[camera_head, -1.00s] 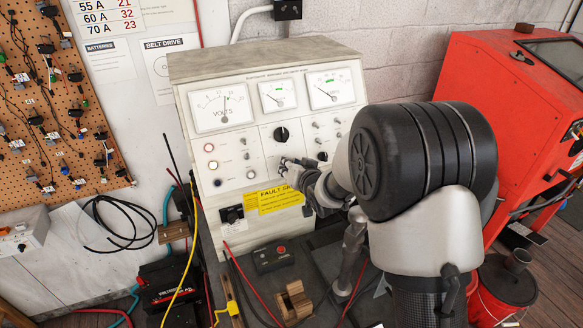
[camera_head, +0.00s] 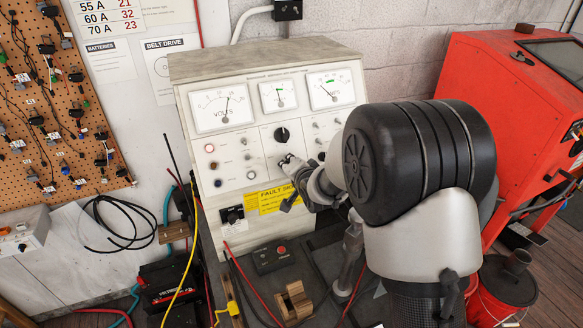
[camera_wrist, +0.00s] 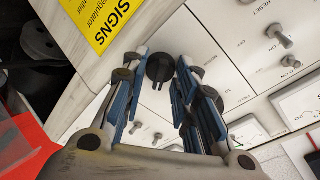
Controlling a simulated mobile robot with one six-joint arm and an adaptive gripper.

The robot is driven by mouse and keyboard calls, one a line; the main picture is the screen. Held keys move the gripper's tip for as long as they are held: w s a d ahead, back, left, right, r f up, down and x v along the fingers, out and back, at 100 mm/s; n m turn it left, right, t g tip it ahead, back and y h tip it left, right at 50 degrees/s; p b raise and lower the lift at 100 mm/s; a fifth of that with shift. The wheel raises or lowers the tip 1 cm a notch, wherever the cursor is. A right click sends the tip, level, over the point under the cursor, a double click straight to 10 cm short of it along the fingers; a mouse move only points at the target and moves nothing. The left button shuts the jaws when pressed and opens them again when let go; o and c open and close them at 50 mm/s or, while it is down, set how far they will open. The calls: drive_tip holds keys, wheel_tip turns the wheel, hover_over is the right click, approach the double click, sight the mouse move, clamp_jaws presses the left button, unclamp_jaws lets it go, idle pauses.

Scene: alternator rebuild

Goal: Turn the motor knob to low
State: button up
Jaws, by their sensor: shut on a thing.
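The test bench (camera_head: 260,60) has a pale front panel with meters, switches and knobs. My gripper (camera_head: 286,162) is at the middle of this panel, below an upper black knob (camera_head: 282,133). In the wrist view, my gripper's blue-sided fingers (camera_wrist: 166,72) are closed around a dark round knob (camera_wrist: 160,68), which I take as the motor knob. Its face shows partly between the fingertips.
The volts meter (camera_head: 223,107), a middle meter (camera_head: 278,95) and the amps meter (camera_head: 331,89) sit above. Toggle switches (camera_wrist: 278,36) flank the knob. A yellow label (camera_head: 277,198) is below. A red cabinet (camera_head: 470,75) stands at right.

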idle(0.4)
drive_tip(key=o, duration=1.1)
drive_tip(key=v, duration=1.2)
